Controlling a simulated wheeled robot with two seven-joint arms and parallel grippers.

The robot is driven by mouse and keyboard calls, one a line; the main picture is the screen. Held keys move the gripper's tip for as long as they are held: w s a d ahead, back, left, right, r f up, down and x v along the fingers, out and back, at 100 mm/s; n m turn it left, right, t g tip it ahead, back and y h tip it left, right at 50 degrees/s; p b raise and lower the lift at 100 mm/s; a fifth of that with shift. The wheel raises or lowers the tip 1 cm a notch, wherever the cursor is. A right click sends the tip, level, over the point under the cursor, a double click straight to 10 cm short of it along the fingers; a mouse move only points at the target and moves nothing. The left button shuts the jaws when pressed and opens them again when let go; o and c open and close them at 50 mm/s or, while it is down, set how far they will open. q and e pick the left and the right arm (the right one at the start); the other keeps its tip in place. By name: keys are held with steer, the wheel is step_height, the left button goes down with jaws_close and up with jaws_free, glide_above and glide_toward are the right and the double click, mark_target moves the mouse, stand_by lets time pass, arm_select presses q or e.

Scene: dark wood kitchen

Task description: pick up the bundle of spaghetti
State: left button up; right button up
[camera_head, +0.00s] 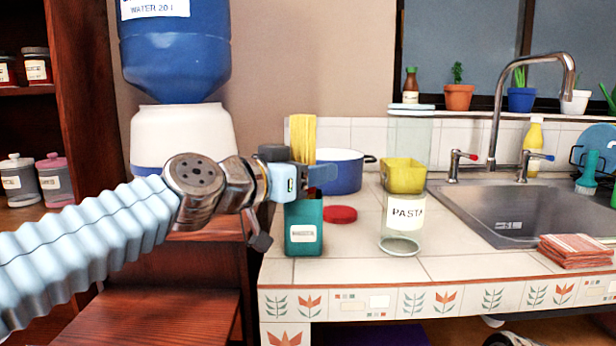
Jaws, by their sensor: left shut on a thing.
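The bundle of spaghetti (303,133) is a pale yellow upright sheaf. It shows just above my left gripper (308,178), whose jaws are closed on it. The gripper hides the lower part of the bundle. It is over the left end of the tiled counter, right above a teal canister (304,218) with a white label. I cannot tell whether the bundle's lower end is inside the canister. My right gripper is not in view.
A round red lid (341,214) lies beside the canister. A blue pot (343,173) stands behind. A tall glass jar labelled PASTA (404,212), with a yellow piece (403,176) at its middle, stands to the right. Further right are a sink (520,205) and folded cloth (575,251).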

arm_select(q)
step_height(320, 180, up, 16)
steer(key=p, duration=0.6)
steer(key=shift+p, duration=0.35)
steer(key=shift+r, duration=1)
